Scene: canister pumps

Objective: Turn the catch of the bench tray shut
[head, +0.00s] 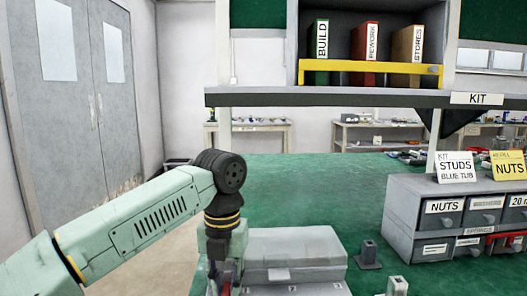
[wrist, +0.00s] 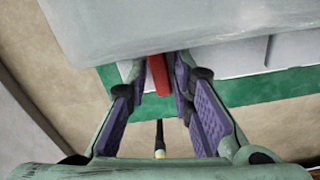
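The bench tray is a grey box with a closed-looking lid (head: 293,243) on the green bench in the head view. Its pale grey body fills the top of the wrist view (wrist: 200,25). The catch, a narrow red bar (wrist: 158,76), stands out from the tray's edge in the wrist view. My gripper (wrist: 160,82) has its purple-padded fingers apart, one on each side of the red bar, with small gaps showing. In the head view my gripper (head: 222,276) points down at the tray's left side, partly cut off by the lower edge.
A grey drawer unit (head: 400,215) with labelled bins stands at the right. A small grey post (head: 369,252) and a pale block (head: 397,286) stand right of the tray. A shelf (head: 345,97) with binders spans above. The green bench top (head: 310,190) behind the tray is clear.

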